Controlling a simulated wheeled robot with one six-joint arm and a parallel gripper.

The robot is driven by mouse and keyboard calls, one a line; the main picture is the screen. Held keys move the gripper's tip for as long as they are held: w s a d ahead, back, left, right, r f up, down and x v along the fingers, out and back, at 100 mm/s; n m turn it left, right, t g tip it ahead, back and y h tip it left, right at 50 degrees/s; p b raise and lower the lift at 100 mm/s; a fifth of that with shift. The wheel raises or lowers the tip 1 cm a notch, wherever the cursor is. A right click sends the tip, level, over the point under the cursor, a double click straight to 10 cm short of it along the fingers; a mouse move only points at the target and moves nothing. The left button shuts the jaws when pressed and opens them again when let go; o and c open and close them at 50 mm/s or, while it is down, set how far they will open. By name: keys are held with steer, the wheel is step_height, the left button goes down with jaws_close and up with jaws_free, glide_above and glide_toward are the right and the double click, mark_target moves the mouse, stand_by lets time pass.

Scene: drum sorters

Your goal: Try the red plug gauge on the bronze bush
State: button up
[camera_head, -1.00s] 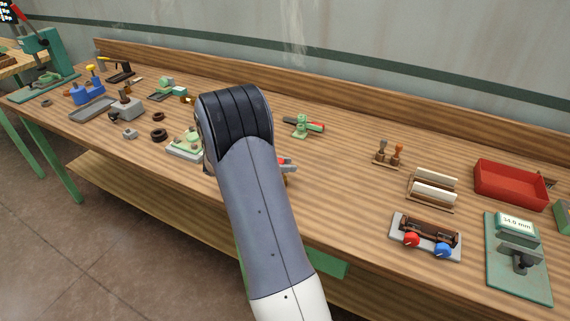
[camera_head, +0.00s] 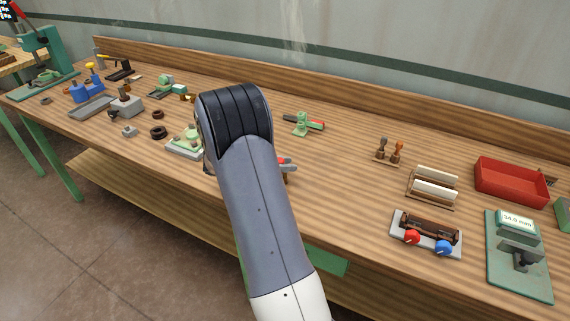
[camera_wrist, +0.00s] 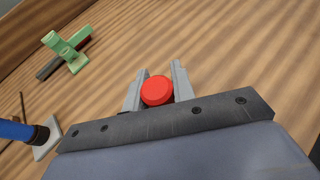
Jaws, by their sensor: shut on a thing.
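My gripper (camera_wrist: 158,92) is shut on the red plug gauge (camera_wrist: 157,91). Its round red end faces the wrist camera between the two grey fingers. In the head view my arm hides most of the gripper; a little red shows beside a finger at the arm's right edge. The gauge's far end is hidden. I cannot pick out the bronze bush for sure; a small brass-coloured piece (camera_head: 184,97) lies left of my arm, and two dark brown rings (camera_head: 158,132) lie nearer the front. No bush shows under the gauge in the wrist view.
A green stand with a red and dark bar (camera_head: 303,125) is behind the gripper. A blue-handled piece (camera_wrist: 18,130) is at the wrist view's left edge. Right are a fixture with red and blue knobs (camera_head: 425,235), a red tray (camera_head: 511,184) and a gauge with display (camera_head: 515,222).

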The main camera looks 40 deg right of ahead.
stand_by(0.4)
steer(key=shift+r+p, duration=1.4)
steer(key=shift+r, duration=0.35)
